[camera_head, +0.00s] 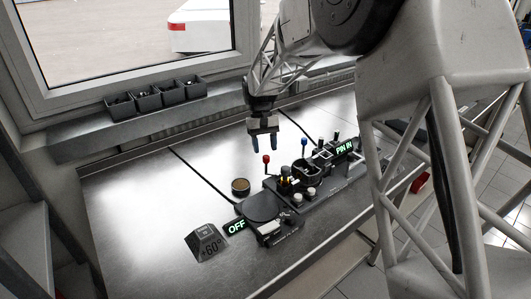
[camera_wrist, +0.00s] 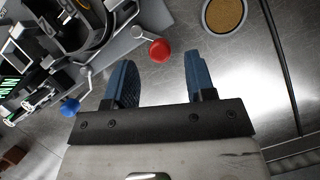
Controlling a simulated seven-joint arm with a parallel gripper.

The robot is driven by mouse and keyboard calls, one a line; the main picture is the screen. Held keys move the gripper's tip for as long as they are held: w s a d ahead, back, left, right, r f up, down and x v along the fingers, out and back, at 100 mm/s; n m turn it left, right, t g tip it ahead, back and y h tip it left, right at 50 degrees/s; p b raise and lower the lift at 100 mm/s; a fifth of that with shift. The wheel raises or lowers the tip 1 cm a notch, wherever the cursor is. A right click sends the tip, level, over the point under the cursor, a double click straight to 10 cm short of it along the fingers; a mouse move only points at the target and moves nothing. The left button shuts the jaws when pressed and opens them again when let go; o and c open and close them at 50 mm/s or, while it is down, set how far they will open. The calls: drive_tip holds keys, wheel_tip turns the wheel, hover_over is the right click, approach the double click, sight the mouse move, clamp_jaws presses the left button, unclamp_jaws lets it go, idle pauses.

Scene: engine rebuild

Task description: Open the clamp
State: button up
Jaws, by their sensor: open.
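A fixture (camera_head: 300,195) on the steel bench carries two levers. One ends in a red knob (camera_head: 266,158), the other in a blue knob (camera_head: 304,141); I cannot tell which one works the clamp. My gripper (camera_head: 264,149) points down above the bench, its blue fingers apart and empty, close to the red knob in the picture. In the wrist view, the red knob (camera_wrist: 160,50) shows between and just beyond the fingertips (camera_wrist: 158,60). The blue knob (camera_wrist: 69,106) is left of the fingers. I see no contact with either knob.
A round tan-topped part (camera_head: 240,186) lies left of the fixture, near a dark disc (camera_head: 262,206) and a green OFF sign (camera_head: 236,227). A +60° block (camera_head: 206,243) stands at front left. A PIN IN sign (camera_head: 345,148) glows behind. The bench's left side is clear.

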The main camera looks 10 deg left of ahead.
drive_tip(key=shift+v, duration=2.3)
drive_tip(key=shift+d, duration=0.1)
drive_tip(key=s+d+r+m+t+y, duration=0.15)
drive_tip(key=s+d+r, duration=0.35)
drive_tip(key=s+d, duration=0.5)
drive_tip(key=s+d+r+m+t, duration=0.1)
drive_tip(key=s+d+r+t, duration=0.1)
drive_tip(key=s+d+r, duration=0.5)
drive_tip(key=s+d+f+t, duration=0.1)
drive_tip(key=s+d, duration=0.3)
drive_tip(key=s, duration=0.4)
drive_tip(key=s+d+f+m+t, duration=0.1)
drive_tip(key=s+d+f, duration=0.2)
drive_tip(key=s, duration=0.6)
drive_tip(key=s+d+f+m+t, duration=0.1)
drive_tip(key=s+d+f, duration=0.1)
drive_tip(key=s+d, duration=0.4)
drive_tip(key=s, duration=0.3)
drive_tip(key=shift+s, duration=0.1)
